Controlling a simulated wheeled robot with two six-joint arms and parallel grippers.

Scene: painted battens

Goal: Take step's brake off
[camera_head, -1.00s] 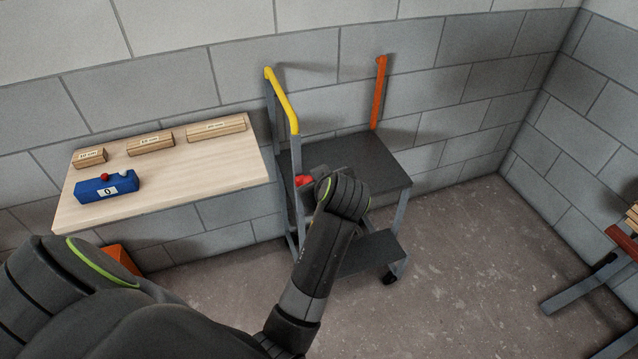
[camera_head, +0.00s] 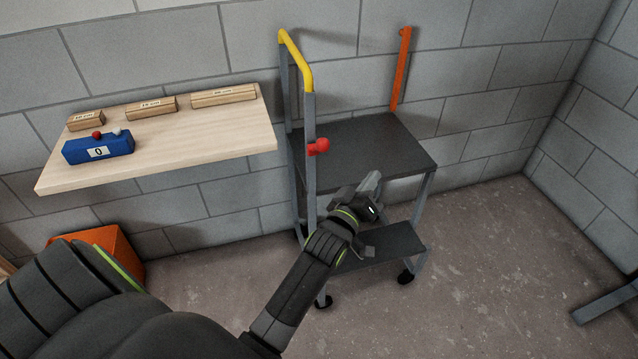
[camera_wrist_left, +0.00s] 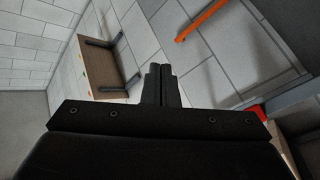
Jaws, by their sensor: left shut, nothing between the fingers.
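The step (camera_head: 375,150) is a grey rolling stand with two dark treads, a yellow handrail (camera_head: 296,58) and black castors on the floor. A red knob (camera_head: 319,146) sits on its near left post, just above the upper tread's level. A red piece (camera_wrist_left: 257,111) shows at the right of the left wrist view. My left gripper (camera_head: 372,188) is shut and empty, right of and below the red knob and clear of it. Its closed fingers (camera_wrist_left: 161,84) also show in the left wrist view. My right gripper is out of view.
An orange bar (camera_head: 401,70) stands upright behind the upper tread; I cannot tell what it is fixed to. A wooden shelf (camera_head: 200,140) at left holds a blue box (camera_head: 98,147) and several battens. An orange bin (camera_head: 125,255) is below.

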